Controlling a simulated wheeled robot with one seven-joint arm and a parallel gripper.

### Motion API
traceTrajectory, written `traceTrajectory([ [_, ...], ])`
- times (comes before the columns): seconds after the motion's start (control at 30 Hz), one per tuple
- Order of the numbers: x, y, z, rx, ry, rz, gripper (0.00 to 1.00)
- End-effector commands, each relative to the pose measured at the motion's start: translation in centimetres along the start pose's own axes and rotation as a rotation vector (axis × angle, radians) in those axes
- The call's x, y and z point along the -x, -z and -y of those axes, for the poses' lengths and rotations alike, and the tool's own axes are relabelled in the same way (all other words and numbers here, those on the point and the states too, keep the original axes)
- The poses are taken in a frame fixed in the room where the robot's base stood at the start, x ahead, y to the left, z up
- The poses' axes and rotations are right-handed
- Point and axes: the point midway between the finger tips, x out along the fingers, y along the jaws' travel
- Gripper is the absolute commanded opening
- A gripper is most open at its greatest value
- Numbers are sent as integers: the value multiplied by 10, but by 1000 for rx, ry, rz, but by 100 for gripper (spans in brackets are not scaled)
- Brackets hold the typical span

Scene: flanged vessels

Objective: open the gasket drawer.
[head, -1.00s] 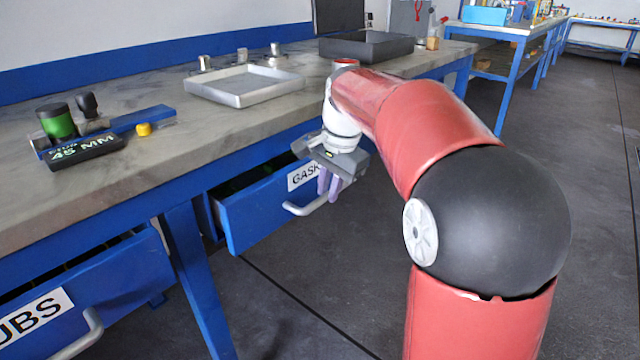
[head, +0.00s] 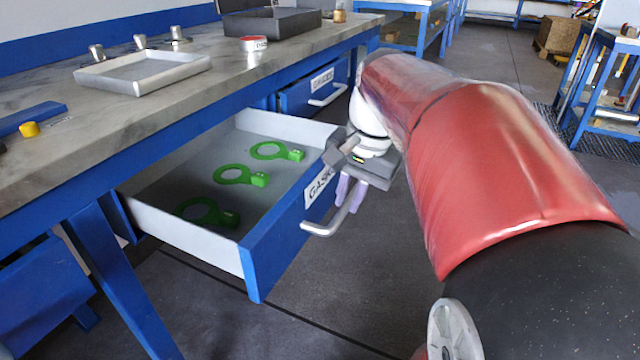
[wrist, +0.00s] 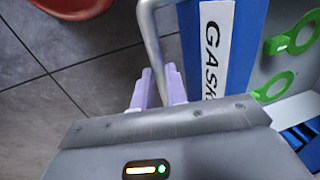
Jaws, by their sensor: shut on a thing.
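The gasket drawer (head: 262,262) is pulled well out from under the bench. Its blue front carries a white label starting "GASK" and a pale bar handle (head: 322,230). Several green ring gaskets with tabs, such as the middle one (head: 240,175), lie flat on its grey floor. My gripper (head: 349,192) is at the drawer front, with its purple fingers shut on the handle. In the wrist view the fingers (wrist: 159,88) straddle the handle bar (wrist: 153,45), and the label shows beside them. The gripper body hides part of the handle and label.
The workbench top (head: 150,105) holds a grey square tray (head: 145,75), a dark tray (head: 270,22) and a small red-rimmed round item (head: 254,44). Another labelled drawer (head: 312,92) sits farther along the bench. Open floor lies in front of the drawer.

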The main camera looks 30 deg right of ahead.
Motion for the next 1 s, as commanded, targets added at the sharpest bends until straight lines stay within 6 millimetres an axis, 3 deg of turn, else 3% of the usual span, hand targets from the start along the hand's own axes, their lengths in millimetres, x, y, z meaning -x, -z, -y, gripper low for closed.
traceTrajectory([
  [0.5, 2, 0, -7, 0, 0, 0, 0],
  [0.53, 2, 0, -7, 0, 0, 0, 18],
  [0.67, 2, 0, -7, 0, 0, 0, 35],
  [1.0, 6, 0, -7, 0, 1, -2, 36],
])
